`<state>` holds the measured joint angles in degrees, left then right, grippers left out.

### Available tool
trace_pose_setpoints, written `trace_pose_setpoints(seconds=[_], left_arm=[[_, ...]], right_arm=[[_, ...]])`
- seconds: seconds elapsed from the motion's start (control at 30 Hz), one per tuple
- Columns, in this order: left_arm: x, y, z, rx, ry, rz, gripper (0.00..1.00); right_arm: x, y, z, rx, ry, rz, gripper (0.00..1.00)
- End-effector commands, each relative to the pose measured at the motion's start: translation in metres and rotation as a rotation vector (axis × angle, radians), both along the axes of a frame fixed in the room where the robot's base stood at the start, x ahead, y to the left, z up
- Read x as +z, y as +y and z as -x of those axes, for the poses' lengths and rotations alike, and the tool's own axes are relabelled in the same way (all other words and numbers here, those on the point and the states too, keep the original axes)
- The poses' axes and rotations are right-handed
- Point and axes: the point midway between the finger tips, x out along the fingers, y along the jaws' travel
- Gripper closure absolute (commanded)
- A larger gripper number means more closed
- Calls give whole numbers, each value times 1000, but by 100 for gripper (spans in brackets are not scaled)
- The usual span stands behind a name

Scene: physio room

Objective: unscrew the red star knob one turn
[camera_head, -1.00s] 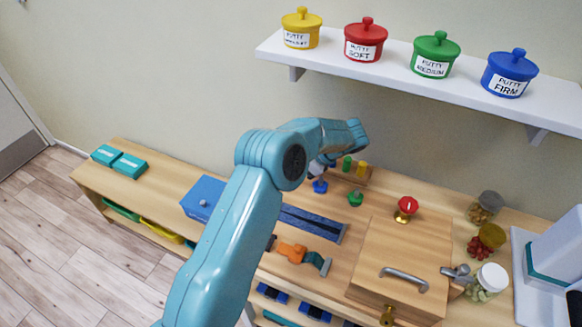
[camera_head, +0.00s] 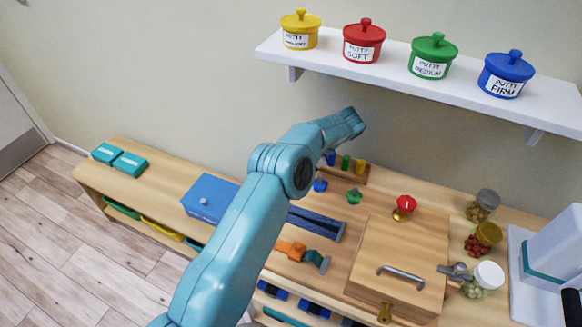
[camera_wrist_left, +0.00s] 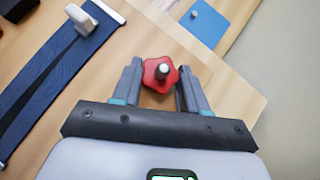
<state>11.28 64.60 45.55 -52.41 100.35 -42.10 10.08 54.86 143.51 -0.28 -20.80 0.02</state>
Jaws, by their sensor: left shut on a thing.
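The red star knob (camera_wrist_left: 158,80) is in the left wrist view, between my left gripper's two fingers, with a grey stud end at its middle. My left gripper (camera_wrist_left: 158,92) is shut on it. In the head view my left arm hides both the gripper and this knob. A blue star knob (camera_head: 320,185) and a green star knob (camera_head: 354,197) show to the right of the arm, in front of a wooden block (camera_head: 350,173) with coloured pegs. My right gripper is in neither view.
A wooden box (camera_head: 402,258) with a metal handle stands to the right, behind it a red round knob (camera_head: 405,203) on brass. Jars stand further right. A blue box (camera_head: 205,196) and a dark blue strap (camera_head: 318,222) lie near the arm. A white shelf (camera_head: 400,75) holds putty pots above.

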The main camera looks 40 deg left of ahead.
Motion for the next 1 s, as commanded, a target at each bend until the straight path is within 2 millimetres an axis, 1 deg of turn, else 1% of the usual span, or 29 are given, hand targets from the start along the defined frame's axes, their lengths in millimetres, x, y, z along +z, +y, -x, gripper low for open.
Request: trace_pose_setpoints(seconds=[0.03,0.07,0.1,0.13,0.17,0.57,0.77,1.0], left_arm=[[-4,0,2,3,11,6,87],[-4,0,2,3,11,5,87],[-4,0,2,2,12,6,44],[-4,0,2,1,11,5,34],[-4,0,2,1,10,4,31],[-1,-1,1,-28,4,2,31],[-2,-2,3,-171,5,1,31],[-3,-3,6,-426,5,1,31]], right_arm=[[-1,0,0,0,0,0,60],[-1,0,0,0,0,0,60],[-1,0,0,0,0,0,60],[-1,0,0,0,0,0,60],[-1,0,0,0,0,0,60],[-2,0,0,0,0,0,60],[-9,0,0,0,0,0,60],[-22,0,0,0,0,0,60]])
